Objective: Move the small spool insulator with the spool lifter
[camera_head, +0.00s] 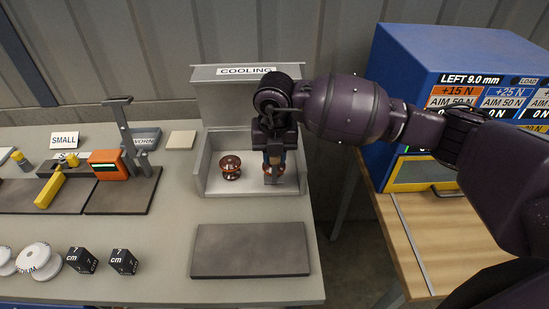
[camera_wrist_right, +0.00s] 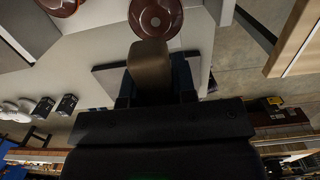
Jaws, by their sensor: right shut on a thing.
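My right gripper (camera_head: 273,160) is over the right part of the cooling tray (camera_head: 205,165). It is shut on the brown handle of the spool lifter (camera_wrist_right: 150,68); the lifter's lower end is hard to make out. A brown spool insulator (camera_wrist_right: 155,16) is just beyond the handle in the right wrist view, and in the head view it is mostly hidden behind the gripper. I cannot tell if the lifter touches it. Another brown spool (camera_head: 230,167) stands upright in the tray's left part. My left gripper is not in view.
A bare dark mat (camera_head: 250,250) lies in front of the tray. An orange device with a grey stand (camera_head: 106,163) and a SMALL sign (camera_head: 64,140) are further left. A blue machine (camera_head: 450,60) stands right.

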